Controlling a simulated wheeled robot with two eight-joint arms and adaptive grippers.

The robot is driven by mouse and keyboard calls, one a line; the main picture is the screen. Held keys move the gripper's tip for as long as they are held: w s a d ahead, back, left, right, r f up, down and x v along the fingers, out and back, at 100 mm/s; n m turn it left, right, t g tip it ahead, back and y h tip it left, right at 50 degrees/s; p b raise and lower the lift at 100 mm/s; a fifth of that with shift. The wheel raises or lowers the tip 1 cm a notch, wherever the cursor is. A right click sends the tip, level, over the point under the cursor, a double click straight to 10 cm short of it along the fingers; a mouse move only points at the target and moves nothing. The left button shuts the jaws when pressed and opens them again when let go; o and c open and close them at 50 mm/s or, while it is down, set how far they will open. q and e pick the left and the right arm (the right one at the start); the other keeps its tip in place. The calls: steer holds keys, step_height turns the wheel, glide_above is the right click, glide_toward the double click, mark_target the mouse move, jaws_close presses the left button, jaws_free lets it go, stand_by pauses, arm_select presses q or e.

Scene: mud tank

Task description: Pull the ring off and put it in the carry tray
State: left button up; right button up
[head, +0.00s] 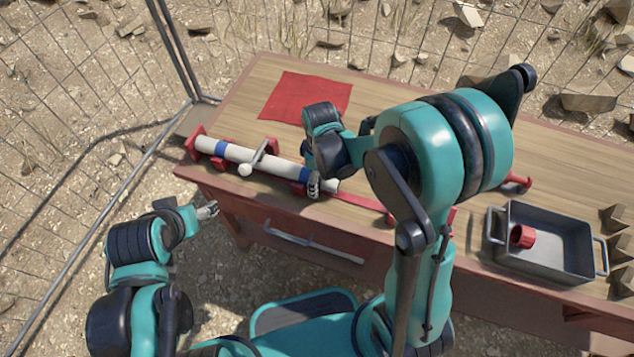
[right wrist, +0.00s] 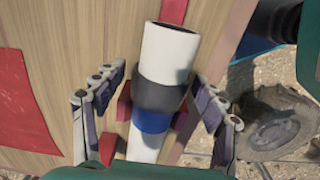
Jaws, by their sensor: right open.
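A white pipe (head: 238,154) with blue bands lies on a red stand along the table's left front part. In the right wrist view a dark grey ring (right wrist: 160,94) sits around the pipe, against a blue band (right wrist: 152,121), with the bare white end beyond it. My right gripper (head: 314,186) is at the pipe's right end, open, with its fingers apart on either side of the pipe near the ring. In the head view the gripper hides the ring. The grey carry tray (head: 548,272) stands at the table's right. My left gripper (head: 208,210) hangs off the table's front left; its jaw opening is unclear.
A red hollow cylinder (head: 522,236) is in the tray's left part. A red cloth (head: 306,97) lies flat behind the pipe. A lever with a white knob (head: 245,170) sticks out from the pipe toward the front. A wire fence (head: 150,60) surrounds the table's far side.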

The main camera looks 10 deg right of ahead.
steer(key=c, duration=0.9)
steer(key=shift+d, duration=0.1)
steer(key=shift+s+d, duration=0.85)
steer(key=shift+d, duration=0.4)
steer(key=shift+s+d, duration=0.9)
steer(key=shift+d, duration=0.3)
steer(key=shift+s+d, duration=0.85)
steer(key=shift+d, duration=0.4)
steer(key=shift+r, duration=0.15)
step_height(320, 180, up, 7)
steer(key=p, duration=0.5)
steer(key=shift+p, duration=0.4)
